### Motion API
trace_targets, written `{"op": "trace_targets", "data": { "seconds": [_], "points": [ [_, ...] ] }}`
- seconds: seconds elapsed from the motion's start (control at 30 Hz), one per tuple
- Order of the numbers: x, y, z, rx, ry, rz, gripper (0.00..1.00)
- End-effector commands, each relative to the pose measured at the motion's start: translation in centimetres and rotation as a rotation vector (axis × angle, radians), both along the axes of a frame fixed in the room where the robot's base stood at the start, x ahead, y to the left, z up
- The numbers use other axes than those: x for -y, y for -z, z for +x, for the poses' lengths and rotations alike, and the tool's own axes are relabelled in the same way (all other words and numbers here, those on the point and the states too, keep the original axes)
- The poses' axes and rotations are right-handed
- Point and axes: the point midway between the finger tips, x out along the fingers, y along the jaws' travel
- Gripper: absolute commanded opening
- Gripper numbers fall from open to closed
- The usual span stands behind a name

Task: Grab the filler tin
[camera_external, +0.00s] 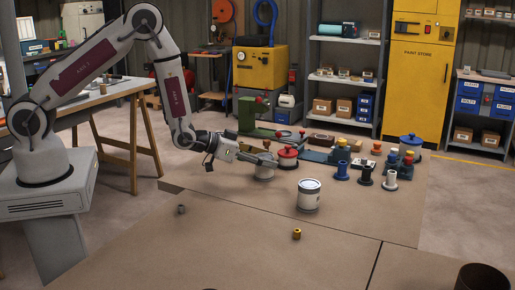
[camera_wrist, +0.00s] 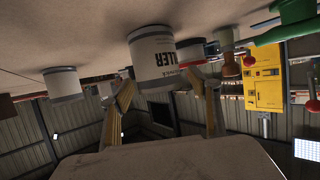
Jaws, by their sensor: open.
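The filler tin (camera_wrist: 152,60) is a pale grey-white can with dark lettering ending in "LLER". It appears upside down in the wrist view, which is inverted. In the outside view it looks to be the grey tin (camera_external: 264,172) just under my gripper (camera_external: 262,157). My gripper (camera_wrist: 162,92) is open, one finger to each side of the tin's lower picture edge. I cannot tell whether the fingertips reach around the tin or stop short. No contact is visible.
Another white tin (camera_external: 309,196) stands to the front right. A red-lidded pot (camera_external: 287,158) is close behind the filler tin. A green vise (camera_external: 262,120) is farther back. Spools (camera_external: 366,175) and blocks crowd the right. The front of the bench (camera_external: 230,220) is mostly clear.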

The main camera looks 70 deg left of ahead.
Motion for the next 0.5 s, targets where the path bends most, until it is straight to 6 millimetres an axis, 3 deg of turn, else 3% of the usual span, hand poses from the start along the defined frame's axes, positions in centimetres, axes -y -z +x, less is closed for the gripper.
{"op": "trace_targets", "data": {
  "seconds": [0.1, 0.3, 0.5],
  "points": [
    [0.00, -0.01, -0.01, 0.000, 0.000, 0.000, 0.62],
    [0.00, -0.02, 0.00, 0.000, 0.000, 0.000, 0.11],
    [0.00, -0.11, 0.05, 0.003, 0.000, 0.000, 0.11]
  ]
}}
